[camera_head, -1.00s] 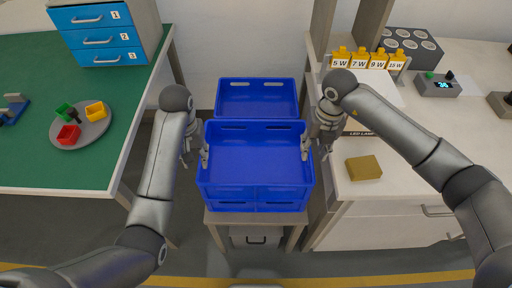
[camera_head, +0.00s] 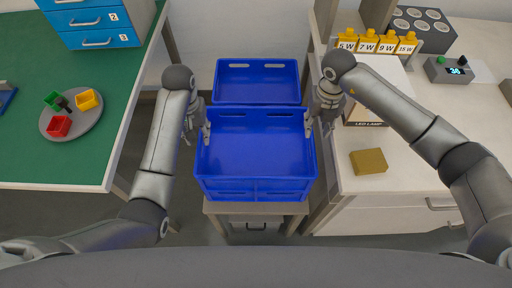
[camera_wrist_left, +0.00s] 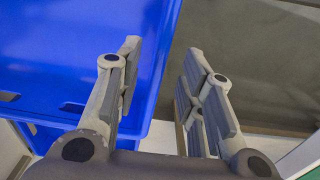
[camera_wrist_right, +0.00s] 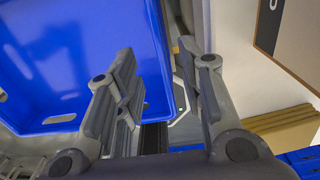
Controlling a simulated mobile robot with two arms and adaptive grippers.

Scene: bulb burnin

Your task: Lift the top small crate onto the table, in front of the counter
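The blue small crate (camera_head: 255,150) is on top in the front of the pile, open upward and empty. My left gripper (camera_head: 205,132) is at its left wall and my right gripper (camera_head: 310,126) at its right wall. In the left wrist view, my left gripper (camera_wrist_left: 160,85) has its fingers apart, one over the crate (camera_wrist_left: 80,50) and one outside its edge. In the right wrist view, my right gripper (camera_wrist_right: 165,90) also has its fingers apart, on either side of the crate's edge (camera_wrist_right: 160,50). I cannot tell whether the fingers touch the walls.
Another blue crate (camera_head: 257,80) stands behind. A low stand (camera_head: 215,208) is under the front crates. The green table (camera_head: 85,160) at left holds a grey plate (camera_head: 75,130) with small trays. The white counter (camera_head: 400,170) at right holds a yellow-brown block (camera_head: 369,161) and lamp items.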

